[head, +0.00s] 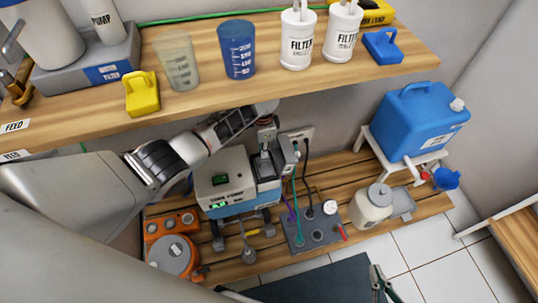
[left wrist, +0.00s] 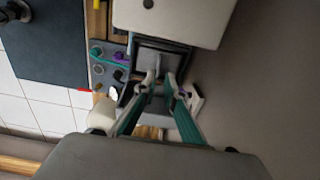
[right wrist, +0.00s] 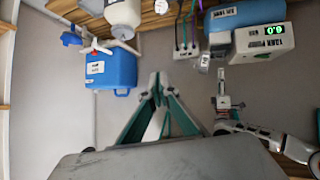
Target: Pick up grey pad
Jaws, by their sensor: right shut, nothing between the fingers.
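In the left wrist view a grey piece (left wrist: 159,64), which may be the grey pad, shows inside a dark square frame just beyond the fingertips. My left gripper (left wrist: 161,85) is at this frame, its fingertips a small gap apart; I cannot tell whether they touch the grey piece. In the head view my left gripper (head: 281,160) is at the right side of the pump box, and its fingers are mostly hidden. My right gripper (right wrist: 157,82) is shut and empty; it shows at the lower right of the head view (head: 378,281).
The pump box (head: 222,178) stands on a slatted bench. Beside it are a grey socket plate (head: 314,232) with cables, a cream jar (head: 371,206) and a small grey tray (head: 402,202). A blue canister (head: 412,122) stands at right. A wooden shelf (head: 210,55) overhangs my left arm.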

